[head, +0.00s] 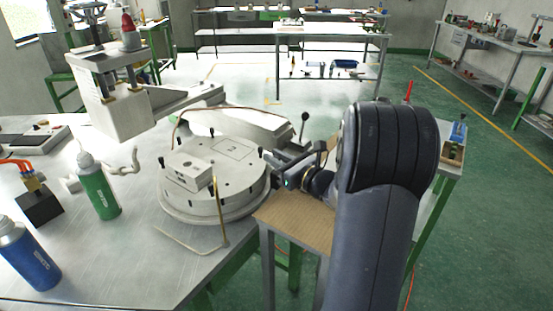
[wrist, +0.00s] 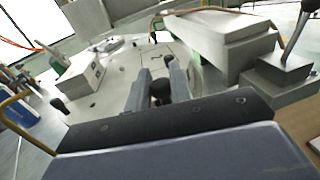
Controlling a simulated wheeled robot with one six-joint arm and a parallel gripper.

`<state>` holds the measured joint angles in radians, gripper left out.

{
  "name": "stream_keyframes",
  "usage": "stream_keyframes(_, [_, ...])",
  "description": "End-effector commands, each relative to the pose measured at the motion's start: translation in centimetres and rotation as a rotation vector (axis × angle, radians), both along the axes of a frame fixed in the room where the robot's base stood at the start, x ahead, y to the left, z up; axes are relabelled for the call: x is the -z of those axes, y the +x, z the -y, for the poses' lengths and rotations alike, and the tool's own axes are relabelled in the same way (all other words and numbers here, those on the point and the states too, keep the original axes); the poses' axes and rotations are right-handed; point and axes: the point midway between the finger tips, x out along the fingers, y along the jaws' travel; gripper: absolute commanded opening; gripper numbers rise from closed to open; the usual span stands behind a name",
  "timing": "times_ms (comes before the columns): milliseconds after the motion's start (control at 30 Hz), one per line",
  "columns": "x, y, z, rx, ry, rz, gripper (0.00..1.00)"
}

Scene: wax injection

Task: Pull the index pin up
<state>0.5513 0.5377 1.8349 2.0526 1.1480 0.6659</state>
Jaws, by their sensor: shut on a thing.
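The index pin (wrist: 160,88) shows as a black knob between my two fingers in the wrist view; its lower part is hidden. My gripper (wrist: 161,82) is shut on it, one finger on each side. In the head view my gripper (head: 270,158) is at the right edge of the round turntable (head: 180,208), and the pin cannot be made out clearly there. The turntable carries a pale block (head: 188,170) and a plate marked 2 (head: 232,149). Several other black knobs stand around its top.
The wax injection machine (head: 122,110) stands behind and left of the turntable. A lever (head: 304,128) rises just beyond my gripper. A green bottle (head: 97,187) and a blue bottle (head: 28,255) stand at the left. A bent brass rod (head: 222,220) stands at the turntable's front.

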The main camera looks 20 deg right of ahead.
Motion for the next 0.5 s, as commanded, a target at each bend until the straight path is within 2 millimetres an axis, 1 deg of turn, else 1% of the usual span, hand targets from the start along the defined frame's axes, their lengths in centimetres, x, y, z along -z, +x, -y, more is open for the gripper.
stream_keyframes(33, [-0.91, 0.02, 0.02, 0.0, -0.003, 0.004, 0.0])
stream_keyframes(100, [-1.61, 0.01, 0.02, 0.0, -0.004, 0.004, 0.0])
stream_keyframes(333, [-1.71, 0.05, 0.04, 0.0, -0.001, 0.007, 0.0])
stream_keyframes(367, [-1.74, 0.05, 0.04, 0.0, -0.001, 0.007, 0.22])
stream_keyframes(500, [-1.68, 0.05, 0.03, 0.0, -0.002, 0.006, 0.33])
